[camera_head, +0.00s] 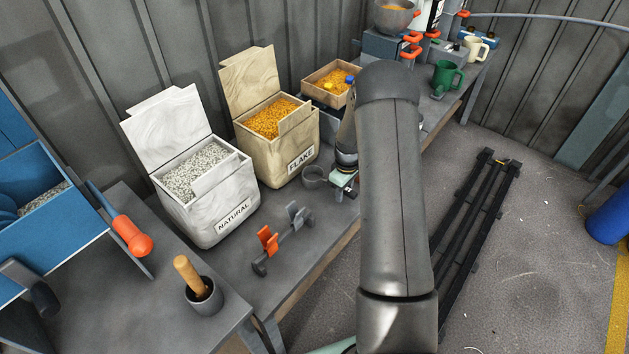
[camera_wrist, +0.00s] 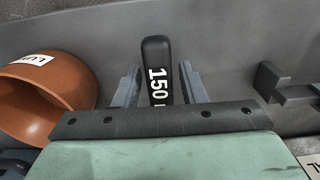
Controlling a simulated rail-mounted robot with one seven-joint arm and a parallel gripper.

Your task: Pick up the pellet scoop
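In the wrist view a black scoop handle (camera_wrist: 155,55) marked "150" stands between the two fingers of my gripper (camera_wrist: 160,88). The fingers are apart, one on each side of the handle, with gaps visible. In the head view my gripper (camera_head: 343,183) is low over the bench, partly hidden by my arm. A small grey cup (camera_head: 314,177), seemingly the bowl of the pellet scoop, sits just left of it, in front of the "FLAKE" box. I cannot tell in the head view how the cup and handle join.
The "FLAKE" box (camera_head: 276,165) and "NATURAL" box (camera_head: 215,222) stand open behind. A rack with orange and grey clips (camera_head: 284,240) is nearer. My arm hides part of the bench.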

